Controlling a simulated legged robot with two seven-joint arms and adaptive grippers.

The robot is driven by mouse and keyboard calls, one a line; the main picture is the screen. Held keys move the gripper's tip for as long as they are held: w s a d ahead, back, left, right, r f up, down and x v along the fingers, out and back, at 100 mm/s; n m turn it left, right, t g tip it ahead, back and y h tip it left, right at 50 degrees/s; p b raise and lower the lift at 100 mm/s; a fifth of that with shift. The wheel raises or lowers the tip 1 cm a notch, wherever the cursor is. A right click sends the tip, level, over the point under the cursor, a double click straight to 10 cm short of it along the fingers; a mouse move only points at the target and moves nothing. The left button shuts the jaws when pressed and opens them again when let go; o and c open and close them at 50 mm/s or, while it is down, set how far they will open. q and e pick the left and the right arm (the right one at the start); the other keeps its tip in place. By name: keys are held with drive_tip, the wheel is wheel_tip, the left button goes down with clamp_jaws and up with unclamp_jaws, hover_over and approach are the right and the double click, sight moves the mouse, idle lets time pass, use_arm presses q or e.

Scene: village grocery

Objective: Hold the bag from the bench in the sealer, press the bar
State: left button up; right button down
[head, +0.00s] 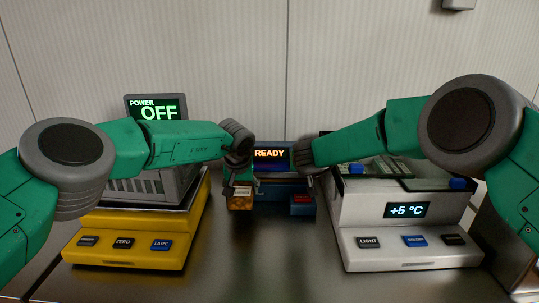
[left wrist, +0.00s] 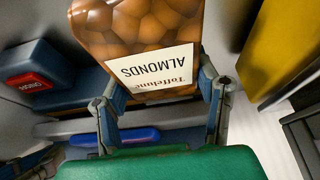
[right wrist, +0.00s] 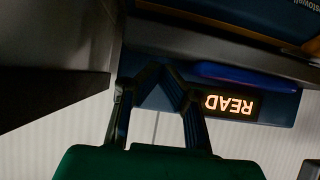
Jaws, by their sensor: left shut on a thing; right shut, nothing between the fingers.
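The bag (left wrist: 145,25) is brown, full of almonds, with a white label reading ALMONDS. It hangs from my left gripper (head: 236,178), which is shut on its edge, at the left front of the sealer. Whether the bag touches the sealer's jaw is unclear.
A yellow scale (head: 135,255) stands at the left; a grey box behind it shows POWER OFF (head: 157,109). A white cooler unit (head: 410,250) reading +5 °C stands at the right. A red-labelled block (head: 302,200) is on the sealer's right front. The counter's front middle is clear.

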use_arm(q)
drive_tip(key=shift+s+f, duration=0.1)
use_arm(e)
drive_tip(key=shift+r, duration=0.35)
drive_tip(key=shift+w+r, duration=0.1)
